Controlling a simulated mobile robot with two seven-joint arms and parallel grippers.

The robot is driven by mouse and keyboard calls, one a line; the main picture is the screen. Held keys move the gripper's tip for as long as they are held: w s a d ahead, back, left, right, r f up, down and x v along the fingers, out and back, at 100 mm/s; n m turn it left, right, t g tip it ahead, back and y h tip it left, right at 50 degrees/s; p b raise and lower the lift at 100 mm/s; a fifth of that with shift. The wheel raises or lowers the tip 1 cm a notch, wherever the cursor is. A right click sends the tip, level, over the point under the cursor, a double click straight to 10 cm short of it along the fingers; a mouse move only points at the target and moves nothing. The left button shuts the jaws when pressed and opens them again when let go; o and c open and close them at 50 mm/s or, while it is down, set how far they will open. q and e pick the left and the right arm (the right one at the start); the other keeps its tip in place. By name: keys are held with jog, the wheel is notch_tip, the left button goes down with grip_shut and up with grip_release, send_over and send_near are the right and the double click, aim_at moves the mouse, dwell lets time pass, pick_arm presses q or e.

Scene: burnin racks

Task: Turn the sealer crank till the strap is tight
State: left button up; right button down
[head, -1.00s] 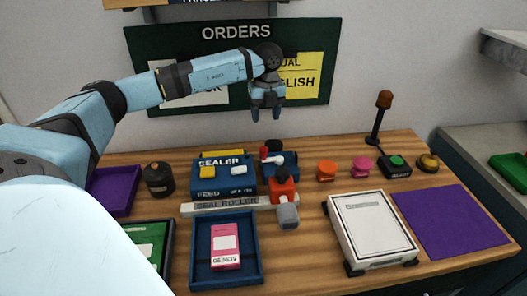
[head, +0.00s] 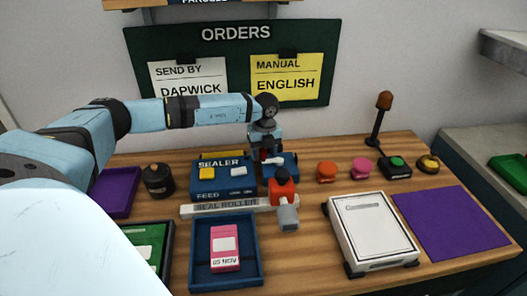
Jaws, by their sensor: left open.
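The sealer (head: 222,183) is a blue box with yellow and white buttons, at the middle back of the table. Beside it on the right stands a blue block (head: 290,168) with a small white crank arm (head: 273,161) on top. My left gripper (head: 263,156) points down right at the crank, its fingers open. The fingers hide the crank's red knob in part, and I cannot tell whether they touch it. The grey seal roller bar (head: 228,209) lies in front, with a red and grey piece (head: 284,195) at its right end. I cannot make out a strap. My right gripper is out of view.
A blue tray (head: 258,262) with a pink packet (head: 224,248) lies in front. A dark jar (head: 158,181) stands left. Orange (head: 326,171) and pink (head: 361,168) knobs, a white framed board (head: 372,230) and a purple mat (head: 470,222) are on the right.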

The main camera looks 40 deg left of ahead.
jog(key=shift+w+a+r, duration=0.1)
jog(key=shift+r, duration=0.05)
pick_arm(q)
jog(key=c, duration=0.9)
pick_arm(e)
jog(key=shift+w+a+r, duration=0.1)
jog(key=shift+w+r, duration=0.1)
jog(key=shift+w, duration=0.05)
